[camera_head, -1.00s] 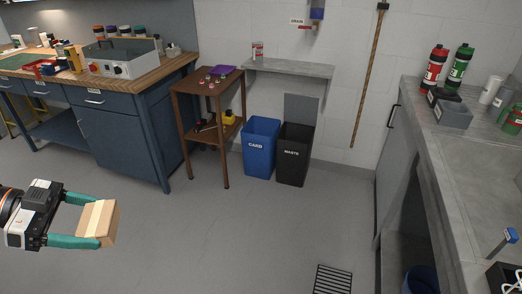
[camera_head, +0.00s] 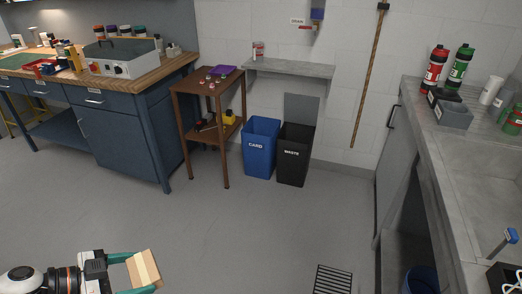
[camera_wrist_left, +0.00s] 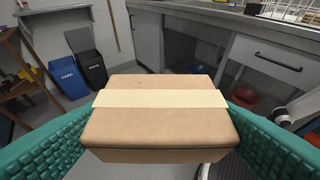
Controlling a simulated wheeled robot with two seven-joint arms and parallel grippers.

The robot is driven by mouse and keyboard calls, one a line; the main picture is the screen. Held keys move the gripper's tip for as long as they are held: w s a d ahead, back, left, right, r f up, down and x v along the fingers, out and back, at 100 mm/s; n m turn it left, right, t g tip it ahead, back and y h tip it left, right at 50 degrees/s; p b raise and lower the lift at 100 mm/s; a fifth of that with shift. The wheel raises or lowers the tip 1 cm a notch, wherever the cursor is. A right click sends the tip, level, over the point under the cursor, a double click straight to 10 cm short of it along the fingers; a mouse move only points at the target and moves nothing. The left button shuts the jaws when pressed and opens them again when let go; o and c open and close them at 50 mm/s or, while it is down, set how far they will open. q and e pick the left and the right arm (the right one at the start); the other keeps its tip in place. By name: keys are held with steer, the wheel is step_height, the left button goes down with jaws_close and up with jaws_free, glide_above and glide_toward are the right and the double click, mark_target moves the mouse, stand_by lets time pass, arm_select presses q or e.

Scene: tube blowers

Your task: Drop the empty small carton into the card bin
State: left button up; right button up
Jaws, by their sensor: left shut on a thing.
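The small carton is brown with a pale tape strip, and my left gripper (camera_head: 146,271) is shut on it. The carton (camera_head: 146,268) is at the lower left of the head view, held above the floor. In the left wrist view the carton (camera_wrist_left: 160,125) fills the middle, with a green finger on each side; its flaps look closed and its inside is hidden. The blue card bin (camera_head: 259,152), lettered CARD, stands on the floor by the wall, well away from the gripper. It also shows at the upper left of the left wrist view (camera_wrist_left: 69,79). My right gripper is not in view.
A black waste bin (camera_head: 294,160) with a raised lid stands right against the card bin's right side. A brown wooden stand (camera_head: 205,90) is to its left, and a grey wall shelf (camera_head: 290,68) is above. The floor in front is clear except for a drain grate (camera_head: 333,280).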

arm_select(q)
steer(key=shift+d+f, duration=0.2)
